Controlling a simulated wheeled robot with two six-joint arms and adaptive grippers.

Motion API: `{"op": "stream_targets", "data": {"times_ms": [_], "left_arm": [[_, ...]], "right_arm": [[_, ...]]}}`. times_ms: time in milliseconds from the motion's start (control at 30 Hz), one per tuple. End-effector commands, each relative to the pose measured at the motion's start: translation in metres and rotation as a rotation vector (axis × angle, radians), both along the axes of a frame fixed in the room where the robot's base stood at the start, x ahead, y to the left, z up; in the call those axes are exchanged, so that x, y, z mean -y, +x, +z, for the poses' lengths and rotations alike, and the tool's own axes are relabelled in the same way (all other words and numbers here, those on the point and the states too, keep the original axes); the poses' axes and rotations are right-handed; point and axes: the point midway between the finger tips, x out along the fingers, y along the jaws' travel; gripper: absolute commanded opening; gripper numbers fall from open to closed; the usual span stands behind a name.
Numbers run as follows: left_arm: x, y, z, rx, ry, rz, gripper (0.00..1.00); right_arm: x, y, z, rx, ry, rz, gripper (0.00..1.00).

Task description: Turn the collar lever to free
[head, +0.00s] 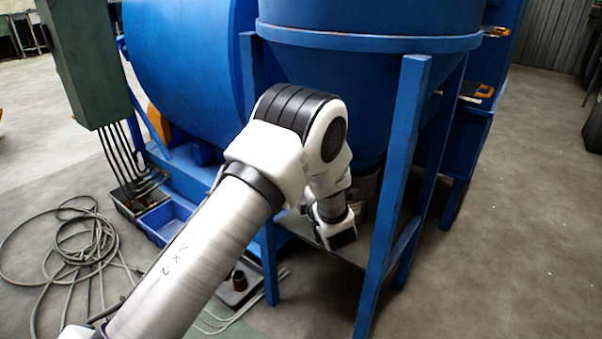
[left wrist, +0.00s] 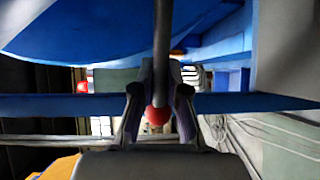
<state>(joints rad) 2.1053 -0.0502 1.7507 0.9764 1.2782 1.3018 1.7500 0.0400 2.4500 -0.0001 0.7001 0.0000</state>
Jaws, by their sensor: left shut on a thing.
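The collar lever (left wrist: 162,45) is a dark rod in the left wrist view. It comes down from the top centre and ends in a red ball knob (left wrist: 157,115). My left gripper (left wrist: 159,92) is shut on the lever, with one finger on each side of the rod just by the knob. In the head view my left arm reaches under the blue hopper (head: 370,75). There the arm and wrist hide the lever, and the fingers cannot be made out. A grey collar-like part (head: 367,190) shows partly below the hopper cone. My right gripper is in neither view.
A blue frame leg (head: 394,190) stands close to the right of my left wrist. A large blue drum (head: 190,60) is behind on the left. Cables (head: 85,260) lie on the floor at left, by a blue tray (head: 160,222). The floor at right is clear.

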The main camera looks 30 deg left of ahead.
Motion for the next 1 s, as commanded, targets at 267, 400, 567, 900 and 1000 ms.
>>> {"op": "stream_targets", "data": {"times_ms": [267,400,567,900,1000], "left_arm": [[0.0111,-0.0059,-0.0002,0.000,-0.001,0.084,0.00],[0.0120,-0.0066,-0.0004,0.000,-0.001,0.095,0.00],[0.0120,-0.0067,-0.0005,0.000,-0.001,0.096,0.00],[0.0117,-0.0066,-0.0004,0.000,-0.001,0.095,0.39],[0.0117,-0.0066,-0.0003,0.000,-0.001,0.095,0.39]], "right_arm": [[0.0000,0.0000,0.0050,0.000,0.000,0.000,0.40],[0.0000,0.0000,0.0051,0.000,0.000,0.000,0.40],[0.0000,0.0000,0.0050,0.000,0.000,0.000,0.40],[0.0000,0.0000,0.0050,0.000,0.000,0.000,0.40],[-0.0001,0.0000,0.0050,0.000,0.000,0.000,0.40]]}}
